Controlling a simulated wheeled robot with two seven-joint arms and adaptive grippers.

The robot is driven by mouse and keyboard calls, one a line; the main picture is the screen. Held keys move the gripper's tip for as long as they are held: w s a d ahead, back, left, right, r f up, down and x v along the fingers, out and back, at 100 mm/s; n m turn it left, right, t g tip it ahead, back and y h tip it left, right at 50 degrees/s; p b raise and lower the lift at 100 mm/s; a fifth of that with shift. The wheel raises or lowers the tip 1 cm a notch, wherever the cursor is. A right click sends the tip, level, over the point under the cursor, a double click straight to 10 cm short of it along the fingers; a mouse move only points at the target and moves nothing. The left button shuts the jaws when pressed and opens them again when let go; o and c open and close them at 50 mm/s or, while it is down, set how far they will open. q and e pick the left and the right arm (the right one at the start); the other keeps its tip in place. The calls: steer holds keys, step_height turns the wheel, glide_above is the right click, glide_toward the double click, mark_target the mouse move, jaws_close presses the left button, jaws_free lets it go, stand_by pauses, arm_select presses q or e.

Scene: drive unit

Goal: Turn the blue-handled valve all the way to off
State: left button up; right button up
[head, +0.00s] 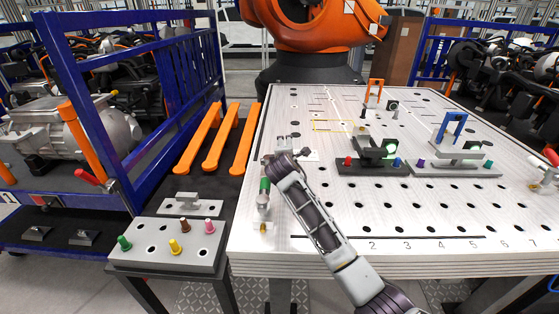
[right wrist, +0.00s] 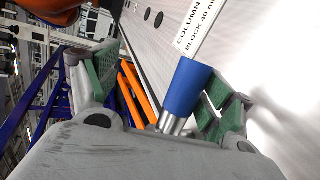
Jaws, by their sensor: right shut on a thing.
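The blue handle (right wrist: 187,88) of the valve shows in the right wrist view on a bright metal stem (right wrist: 172,122). The handle sits closer to the right-hand finger in that view. In the head view my right gripper (head: 270,168) is at the left edge of the metal table, and the blue handle cannot be made out there. A silver fitting (head: 263,203) stands just below the gripper. My left gripper is not in view.
The perforated metal table (head: 330,222) carries dark fixture blocks (head: 373,166) right of my arm. A grey peg block (head: 170,245) stands lower left. A blue rack (head: 100,120) and orange bars (head: 222,140) are at the left. A red-handled fitting (head: 547,178) is at the right edge.

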steer(key=shift+o, duration=0.4)
steer(key=shift+t, duration=0.3)
steer(key=shift+s+a+r+p, duration=0.25)
steer(key=shift+s+r+p, duration=0.25)
steer(key=shift+r, duration=0.35)
steer(key=shift+s+a+r+p, duration=0.25)
steer(key=shift+s+r, duration=0.3)
steer(key=shift+r, duration=0.25)
steer(key=shift+s+a+p, duration=0.1)
steer(key=shift+s+p, duration=0.25)
steer(key=shift+s, duration=0.1)
steer(key=shift+c, duration=0.7)
steer(key=shift+v, duration=1.05)
steer(key=shift+c, duration=1)
steer(key=a+f+p+v, duration=0.1)
steer(key=p+v, duration=0.4)
steer(key=v, duration=0.5)
steer(key=shift+f, duration=0.2)
